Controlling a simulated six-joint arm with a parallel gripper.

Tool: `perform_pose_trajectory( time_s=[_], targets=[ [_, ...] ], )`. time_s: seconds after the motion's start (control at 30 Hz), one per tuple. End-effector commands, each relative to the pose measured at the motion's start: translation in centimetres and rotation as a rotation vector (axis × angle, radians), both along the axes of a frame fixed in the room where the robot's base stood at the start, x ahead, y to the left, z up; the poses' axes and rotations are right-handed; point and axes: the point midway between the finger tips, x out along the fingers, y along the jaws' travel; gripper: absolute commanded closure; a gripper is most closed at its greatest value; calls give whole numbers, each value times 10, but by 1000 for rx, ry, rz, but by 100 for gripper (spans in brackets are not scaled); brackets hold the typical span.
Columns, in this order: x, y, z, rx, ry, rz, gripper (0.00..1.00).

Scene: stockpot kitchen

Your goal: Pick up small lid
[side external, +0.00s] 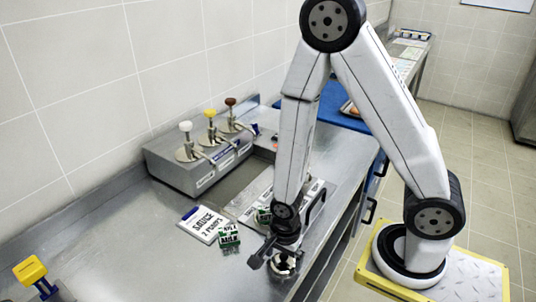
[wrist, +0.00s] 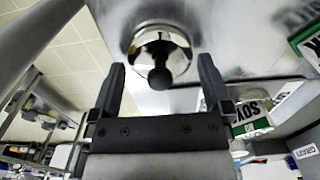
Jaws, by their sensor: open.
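The small lid (wrist: 150,40) is a shiny round metal disc with a dark round knob (wrist: 160,77). In the wrist view it is at the top centre, with the knob between my two fingers. In the side view the lid (side external: 285,268) shows only in part, on the steel counter under my gripper. My gripper (wrist: 160,65) is open, with one finger on each side of the knob and a gap on both sides. In the side view my gripper (side external: 283,252) points down over the lid and hides much of it. I cannot tell its exact height above the lid.
A steel pump dispenser (side external: 195,167) stands by the wall. A yellow-topped item (side external: 30,270) is at lower left. The front-left counter (side external: 140,255) is clear.

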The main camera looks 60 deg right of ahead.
Motion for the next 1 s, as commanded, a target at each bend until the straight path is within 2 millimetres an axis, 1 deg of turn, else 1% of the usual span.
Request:
perform_pose_trajectory(
  time_s=[0.17, 0.2, 0.27, 0.3, 0.37, 0.4, 0.47, 0.5, 0.6, 1.0],
  targets=[
    [0, 0, 0, 0, 0, 0, 0],
    [0, 0, 0, 0, 0, 0, 6],
    [0, 0, 0, 0, 0, 0, 25],
    [0, 0, 0, 0, 0, 0, 38],
    [0, 0, 0, 0, 0, 0, 57],
    [0, 0, 0, 0, 0, 0, 70],
    [0, 0, 0, 0, 0, 0, 89],
    [0, 0, 0, 0, 0, 0, 92],
    [0, 0, 0, 0, 1, 0, 94],
    [-1, 0, 0, 0, 3, 0, 95]
  ],
)
